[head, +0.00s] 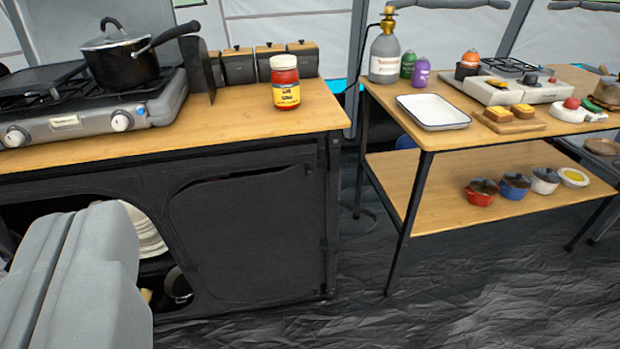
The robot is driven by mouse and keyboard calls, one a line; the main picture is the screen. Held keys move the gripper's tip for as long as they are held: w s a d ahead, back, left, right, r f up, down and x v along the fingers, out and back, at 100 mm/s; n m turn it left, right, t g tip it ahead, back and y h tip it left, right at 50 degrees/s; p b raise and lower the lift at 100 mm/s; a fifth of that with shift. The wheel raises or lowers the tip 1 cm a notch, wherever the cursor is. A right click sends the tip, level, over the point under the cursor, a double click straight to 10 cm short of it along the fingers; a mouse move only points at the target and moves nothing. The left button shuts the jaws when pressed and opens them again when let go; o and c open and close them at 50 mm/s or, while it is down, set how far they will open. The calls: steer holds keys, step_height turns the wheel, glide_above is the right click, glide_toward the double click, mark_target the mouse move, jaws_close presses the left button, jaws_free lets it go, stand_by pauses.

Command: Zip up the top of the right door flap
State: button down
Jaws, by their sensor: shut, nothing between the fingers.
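The right door flap (255,235) is a black fabric panel on the front of the black cabinet (333,190), under the wooden top. It hangs upright across its opening. A curved seam runs along its top and left side; I cannot tell how far the top is zipped, and no zip pull can be made out. My gripper (88,225) is the grey blocky shape at the lower left. It is shut and empty, apart from the flap and to its left in the picture. It hides part of the cabinet's left opening.
The left opening shows stacked pale dishes (146,228) inside. A second table (385,100) stands right, past a gap. Dark floor (400,320) lies clear in front.

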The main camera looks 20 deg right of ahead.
steer(key=w+d+f+m+g+h, duration=0.1)
steer(key=w+d+f+m+h, duration=0.15)
steer(key=w+d+f, duration=0.5)
steer(key=w+d+f+m+h, duration=0.1)
steer(key=w+d+f+m, duration=0.35)
steer(key=w, duration=0.65)
steer(key=w+d+f+m+g+h, duration=0.1)
steer(key=w+d+f+m, duration=0.2)
steer(key=w+d+f, duration=0.35)
steer(key=w+d+f+m+g+h, duration=0.15)
steer(key=w+d+f+m, duration=0.4)
steer(key=f, duration=0.75)
steer(key=shift+n+t+h, duration=0.25)
steer(key=shift+n+h, duration=0.05)
steer(key=shift+n, duration=0.55)
steer(key=shift+w+a+f+x, duration=0.1)
steer(key=shift+a+f+x, duration=0.3)
steer(key=shift+x, duration=1.75)
steer(key=shift+w+a+f+x, duration=0.15)
steer(key=shift+a+f+x, duration=0.2)
steer(key=shift+x, duration=1.8)
steer(key=shift+w+a+f+x, duration=0.1)
steer(key=shift+a+f+x, duration=0.25)
steer(key=shift+x, duration=1.85)
steer(key=shift+a, duration=0.15)
